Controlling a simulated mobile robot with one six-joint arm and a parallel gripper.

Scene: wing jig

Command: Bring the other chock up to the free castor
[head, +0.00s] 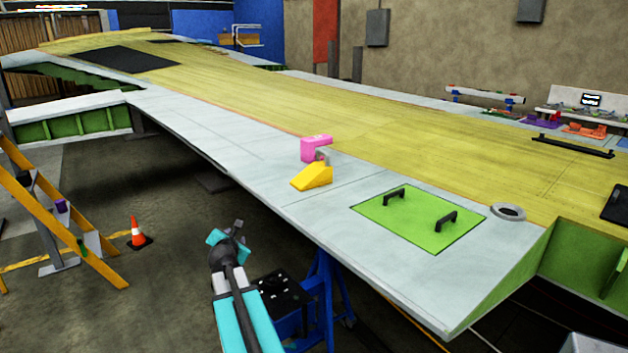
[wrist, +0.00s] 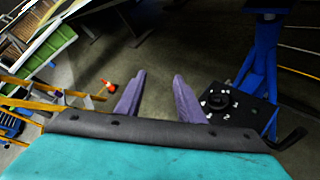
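A yellow wedge (head: 312,177), shaped like a chock, lies on the wing's pale skin in the head view. A pink block (head: 315,147) with a grey part beside it stands just behind the wedge. My gripper (head: 238,228) is in front of the wing's near edge, left of and apart from the wedge. In the wrist view, the two fingers of my gripper (wrist: 156,80) stand apart with bare floor between them. A blue stand (head: 322,290) is under the wing and also shows in the wrist view (wrist: 264,60).
The wing's near edge (head: 225,173) runs between my gripper and the wedge. A green panel (head: 415,228) with two black handles lies right of the wedge. A yellow ladder (head: 70,235) and an orange cone (head: 137,233) stand at left. Floor between is clear.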

